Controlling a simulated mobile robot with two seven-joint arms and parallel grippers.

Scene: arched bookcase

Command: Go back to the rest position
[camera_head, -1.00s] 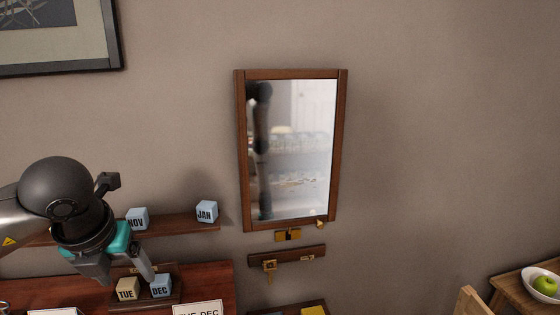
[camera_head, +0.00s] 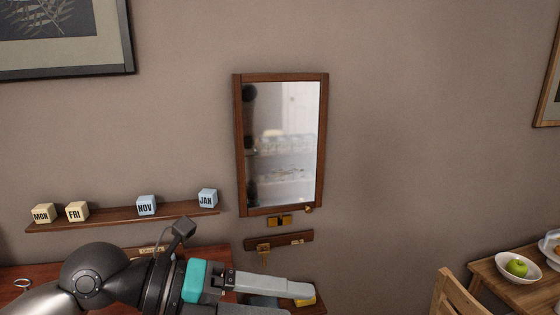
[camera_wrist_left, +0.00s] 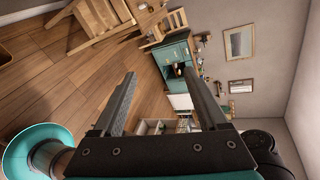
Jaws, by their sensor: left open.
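My left gripper (camera_head: 275,292) reaches in from the lower left in the head view, its fingers pointing right, in front of the furniture below the mirror. In the left wrist view, the gripper (camera_wrist_left: 118,100) has its two fingers wide apart with nothing between them. Wooden floor and distant furniture show beyond the fingers. My right gripper is in neither view. My left arm hides part of the red-brown desktop (camera_head: 30,280), and the TUE and DEC cubes cannot be seen.
A wall shelf (camera_head: 120,219) holds MON (camera_head: 43,214), FRI (camera_head: 77,212), NOV (camera_head: 146,205) and JAN (camera_head: 207,198) cubes. A framed mirror (camera_head: 283,145) hangs above a key rack (camera_head: 280,241). A chair (camera_head: 458,296) and a side table (camera_head: 505,286) with a fruit bowl (camera_head: 518,266) stand right.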

